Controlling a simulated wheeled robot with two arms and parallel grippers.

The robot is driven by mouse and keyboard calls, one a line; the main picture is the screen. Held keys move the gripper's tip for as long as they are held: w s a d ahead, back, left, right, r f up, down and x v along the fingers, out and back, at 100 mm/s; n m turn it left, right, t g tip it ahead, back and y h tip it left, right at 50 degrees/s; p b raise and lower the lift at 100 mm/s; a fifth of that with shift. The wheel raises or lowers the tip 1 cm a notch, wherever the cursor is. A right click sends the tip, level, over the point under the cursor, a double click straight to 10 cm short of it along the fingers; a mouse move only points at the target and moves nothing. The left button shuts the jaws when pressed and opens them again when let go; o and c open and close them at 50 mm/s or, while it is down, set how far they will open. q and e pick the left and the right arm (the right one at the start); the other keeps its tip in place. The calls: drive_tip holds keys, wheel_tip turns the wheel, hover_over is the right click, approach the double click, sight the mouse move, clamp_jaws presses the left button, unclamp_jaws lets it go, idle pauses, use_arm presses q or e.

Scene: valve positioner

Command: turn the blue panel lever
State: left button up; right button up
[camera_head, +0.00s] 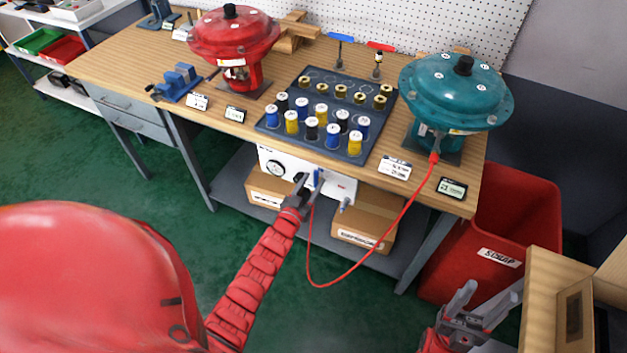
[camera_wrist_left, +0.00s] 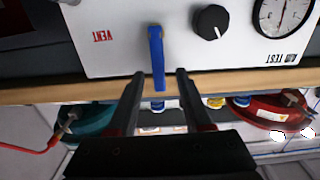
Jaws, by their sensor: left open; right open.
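The blue panel lever (camera_wrist_left: 157,55) stands out on the white panel (camera_wrist_left: 120,52) in the left wrist view, nearly upright in the picture. The red VENT mark is left of it and the TEST mark far right. My left gripper (camera_wrist_left: 160,76) is open, with one finger on each side of the lever's lower end in that view. I see a gap on both sides and no clear contact. In the head view the lever (camera_head: 317,177) is small and partly hidden by my left gripper (camera_head: 308,186). My right gripper (camera_head: 467,311) is open and empty at lower right.
A black knob (camera_wrist_left: 211,21) and a gauge (camera_wrist_left: 283,18) sit beside the lever. The wooden bench (camera_head: 125,60) above carries a red actuator, a teal actuator (camera_head: 455,92) and a spool tray. A red hose (camera_head: 385,240) hangs in front. A red scrap bin (camera_head: 490,235) is near my right gripper.

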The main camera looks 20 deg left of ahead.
use_arm(q)
drive_tip(key=s+b, duration=0.2)
drive_tip(key=s, duration=1.4)
drive_tip(key=shift+a, duration=0.25)
drive_tip(key=shift+s+r, duration=0.1)
